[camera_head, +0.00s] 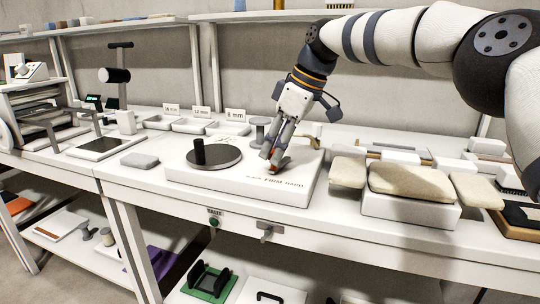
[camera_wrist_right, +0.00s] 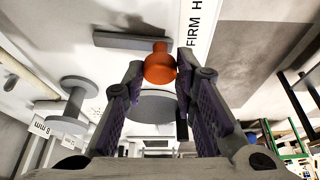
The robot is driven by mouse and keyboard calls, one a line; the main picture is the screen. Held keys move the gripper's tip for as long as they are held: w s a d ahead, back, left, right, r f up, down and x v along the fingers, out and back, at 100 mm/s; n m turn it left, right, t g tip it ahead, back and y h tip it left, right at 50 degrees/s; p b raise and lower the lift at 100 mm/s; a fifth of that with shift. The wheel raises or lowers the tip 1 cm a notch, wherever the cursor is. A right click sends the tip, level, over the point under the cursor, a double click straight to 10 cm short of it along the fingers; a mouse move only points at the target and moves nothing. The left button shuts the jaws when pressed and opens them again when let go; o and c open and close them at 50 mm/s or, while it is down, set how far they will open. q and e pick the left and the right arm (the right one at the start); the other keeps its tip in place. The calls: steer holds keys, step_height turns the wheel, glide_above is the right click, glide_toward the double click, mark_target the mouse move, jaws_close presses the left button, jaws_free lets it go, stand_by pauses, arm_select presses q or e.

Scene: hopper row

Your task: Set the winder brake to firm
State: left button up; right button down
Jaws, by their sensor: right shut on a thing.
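The winder is a white box (camera_head: 190,172) on the bench with a dark grey turntable (camera_head: 228,156) and a black upright crank knob (camera_head: 199,151). The brake has an orange knob (camera_wrist_right: 160,64), beside a grey bar or slot (camera_wrist_right: 125,42) in the right wrist view. Its printed scale (camera_head: 275,182) reads FIRM and HARD, with smaller marks left of these. My right gripper (camera_head: 273,158) points down at the box and is shut on the orange knob, mostly hidden in the head view. The word FIRM (camera_wrist_right: 192,42) lies just right of the knob in the wrist view. Its exact setting is unclear.
A grey spool (camera_head: 259,123) stands behind my right gripper. Beige pads (camera_head: 410,180) and white blocks crowd the bench to the right. Small trays with size cards (camera_head: 235,114) stand at the back. A grey pad (camera_head: 139,160) lies left of the winder.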

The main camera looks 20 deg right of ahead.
steer(key=shift+s+d+f+n+g, duration=0.2)
steer(key=shift+n+g, duration=0.1)
steer(key=shift+n, duration=0.2)
steer(key=shift+s+d+n, duration=0.1)
steer(key=shift+d+n, duration=0.05)
steer(key=shift+n, duration=0.25)
steer(key=c, duration=1.3)
jaws_free()
steer(key=shift+r, duration=0.1)
steer(key=v, duration=0.7)
steer(key=shift+d+r, duration=0.2)
steer(key=shift+d, duration=0.05)
